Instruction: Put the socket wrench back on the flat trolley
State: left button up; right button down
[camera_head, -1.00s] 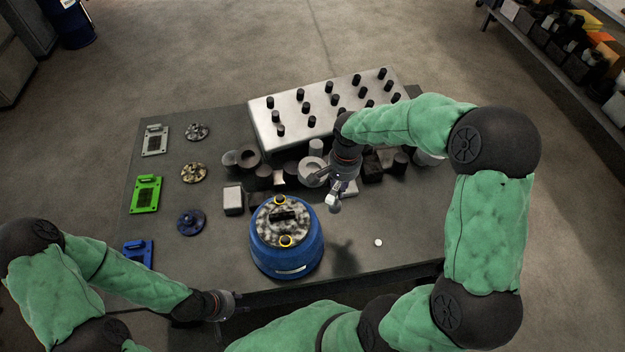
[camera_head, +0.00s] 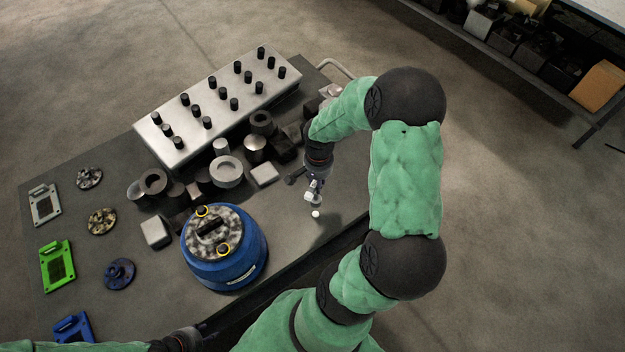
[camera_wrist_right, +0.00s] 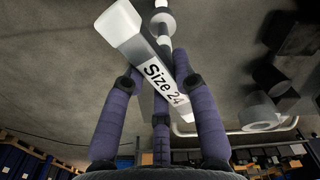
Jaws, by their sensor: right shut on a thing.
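The socket wrench (camera_wrist_right: 157,75) is a pale bar marked "Size 24" in the right wrist view. It lies slantwise between the purple fingers of my right gripper (camera_wrist_right: 180,88), which is shut on it. In the head view this gripper (camera_head: 315,190) is over the right front part of the flat trolley (camera_head: 290,255), with small pale parts at its fingers. I cannot tell whether the wrench touches the top. My left gripper (camera_head: 207,329) is at the trolley's front edge, too dark and small to read.
A blue drum-shaped part (camera_head: 225,255) stands left of my right gripper. Grey metal parts (camera_head: 227,171) crowd behind it, before a pegged metal block (camera_head: 215,110). A small white round spot (camera_head: 316,213) shows just below the gripper. Bare trolley top lies around that spot.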

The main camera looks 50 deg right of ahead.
aim_at(317, 199)
notch_tip(317, 199, down, 7)
jog(key=b, duration=0.4)
jog(key=shift+r, duration=0.15)
jog(key=shift+f+b, duration=0.25)
jog(key=shift+b, duration=0.2)
jog(key=shift+f+b, duration=0.15)
jog(key=shift+b, duration=0.2)
jog(key=shift+f+b, duration=0.95)
jog(key=shift+f, duration=0.05)
jog(key=shift+c, duration=1.6)
grip_release()
jog(key=shift+a, duration=0.1)
jog(key=shift+r, duration=0.15)
